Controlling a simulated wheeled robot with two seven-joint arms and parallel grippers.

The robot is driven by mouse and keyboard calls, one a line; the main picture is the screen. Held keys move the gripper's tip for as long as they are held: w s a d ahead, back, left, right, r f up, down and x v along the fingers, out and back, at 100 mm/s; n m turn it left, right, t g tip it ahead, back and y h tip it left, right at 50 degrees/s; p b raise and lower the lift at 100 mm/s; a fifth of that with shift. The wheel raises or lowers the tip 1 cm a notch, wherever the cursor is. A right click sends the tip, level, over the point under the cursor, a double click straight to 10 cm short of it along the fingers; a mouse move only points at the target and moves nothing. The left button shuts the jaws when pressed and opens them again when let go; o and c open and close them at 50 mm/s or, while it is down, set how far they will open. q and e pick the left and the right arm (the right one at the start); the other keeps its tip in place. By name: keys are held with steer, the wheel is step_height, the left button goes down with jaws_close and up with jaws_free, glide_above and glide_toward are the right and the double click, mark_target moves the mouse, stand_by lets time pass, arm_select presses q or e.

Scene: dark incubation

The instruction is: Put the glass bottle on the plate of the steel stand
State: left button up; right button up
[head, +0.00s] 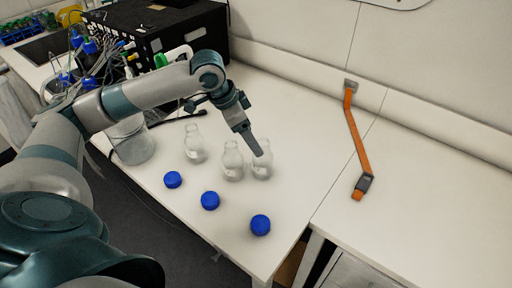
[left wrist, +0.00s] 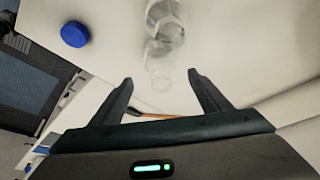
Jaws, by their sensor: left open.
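Three clear glass bottles without caps stand upright on the white bench in the head view: one at the left (head: 194,146), one in the middle (head: 232,163) and one at the right (head: 263,165). My left gripper (head: 256,150) points down at the right bottle and overlaps its neck. In the left wrist view my left gripper (left wrist: 160,78) is open, with a glass bottle (left wrist: 159,62) in line with the gap between its fingers. Another bottle (left wrist: 165,17) shows beyond it. I cannot tell whether a finger touches glass. I cannot clearly make out the steel stand. My right gripper is out of view.
Three blue caps (head: 210,200) lie along the bench front. A grey cylindrical vessel (head: 131,144) stands left of the bottles. A black box (head: 160,35) and blue-capped bottles with tubing are at back left. An orange strap (head: 357,140) lies right. The bench right of it is clear.

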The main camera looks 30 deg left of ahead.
arm_select(q)
steer(key=shift+v, duration=1.05)
